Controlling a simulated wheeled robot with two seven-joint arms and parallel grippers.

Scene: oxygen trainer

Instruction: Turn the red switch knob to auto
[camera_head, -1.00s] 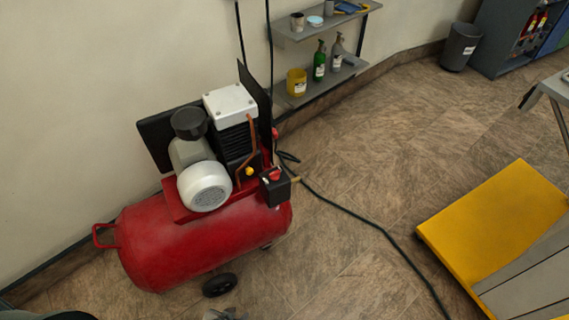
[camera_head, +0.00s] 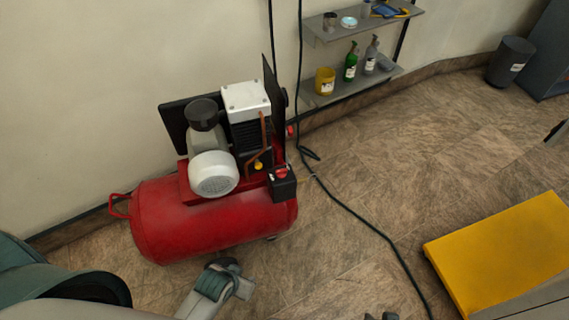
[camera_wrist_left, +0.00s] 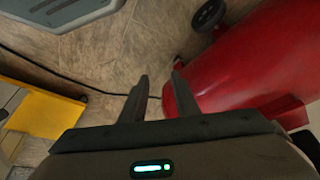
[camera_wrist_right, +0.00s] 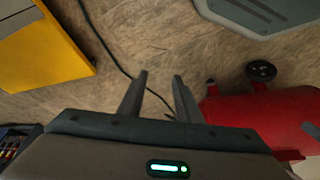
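The red switch knob (camera_head: 281,172) sits on top of a small black switch box (camera_head: 284,187) at the right end of the red air compressor (camera_head: 215,225). The knob's exact setting is too small to read. My left gripper (camera_head: 243,286) is low in front of the compressor, apart from the knob. In the left wrist view its fingers (camera_wrist_left: 160,78) are apart with nothing between them, and the red tank (camera_wrist_left: 260,60) is beside them. My right gripper (camera_head: 380,316) barely shows at the bottom edge. In the right wrist view its fingers (camera_wrist_right: 161,76) are apart and empty.
A yellow platform (camera_head: 500,250) stands at the right. A black cable (camera_head: 350,212) runs across the floor between it and the compressor. A wall shelf (camera_head: 350,85) holds bottles and a yellow tin behind. Floor right of the compressor is otherwise clear.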

